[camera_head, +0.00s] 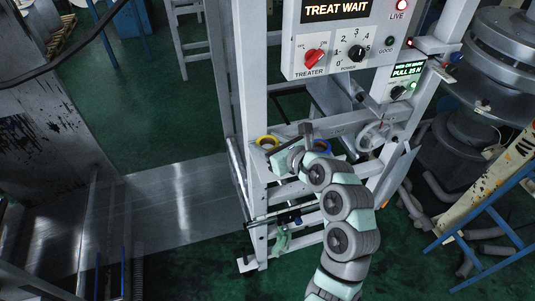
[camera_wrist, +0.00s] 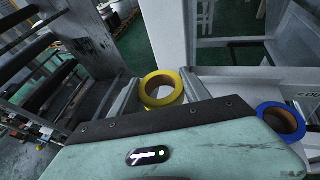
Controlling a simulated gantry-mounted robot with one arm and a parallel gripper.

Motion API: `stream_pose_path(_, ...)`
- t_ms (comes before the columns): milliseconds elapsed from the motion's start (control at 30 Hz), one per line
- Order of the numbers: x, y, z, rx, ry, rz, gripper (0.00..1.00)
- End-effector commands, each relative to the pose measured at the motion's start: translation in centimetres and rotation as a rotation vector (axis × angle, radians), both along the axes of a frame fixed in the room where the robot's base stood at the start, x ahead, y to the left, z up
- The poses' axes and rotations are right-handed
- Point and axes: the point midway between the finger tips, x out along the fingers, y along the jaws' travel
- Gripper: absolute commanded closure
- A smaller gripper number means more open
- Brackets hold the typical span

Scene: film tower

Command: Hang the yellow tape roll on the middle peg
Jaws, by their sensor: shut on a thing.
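The yellow tape roll (camera_wrist: 160,103) is a bright ring with a grey-brown inner core. In the wrist view it sits between the two grey fingers of my gripper (camera_wrist: 163,87), which is shut on it. In the head view the yellow roll (camera_head: 267,139) shows at the left end of the frame's rail, at the tip of my gripper (camera_head: 272,146). A blue tape roll (camera_wrist: 264,110) is to the right in the wrist view, and partly shows behind my arm in the head view (camera_head: 322,145). I cannot make out the middle peg clearly; my arm covers part of the rail.
A white machine frame (camera_head: 250,80) surrounds my gripper closely, with posts and crossbars. A control panel (camera_head: 345,40) with a red knob hangs above. A clear film web (camera_head: 170,205) runs off to the left. Dark rollers (camera_wrist: 50,80) stand left in the wrist view.

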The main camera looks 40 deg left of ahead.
Motion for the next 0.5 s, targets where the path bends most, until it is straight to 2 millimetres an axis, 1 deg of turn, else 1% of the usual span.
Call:
stream_pose_path(33, -0.1, 0.0, -0.8, 0.0, 0.005, 0.0, 0.84)
stream_pose_path(100, -0.1, 0.0, -1.7, -0.001, 0.004, -0.001, 0.84)
stream_pose_path(267, -0.1, 0.0, -2.9, -0.001, 0.003, 0.001, 0.84)
stream_pose_path(400, -0.1, 0.0, -5.1, -0.003, 0.003, 0.002, 0.84)
stream_pose_path(500, -0.1, 0.0, -6.1, -0.002, 0.001, 0.002, 0.84)
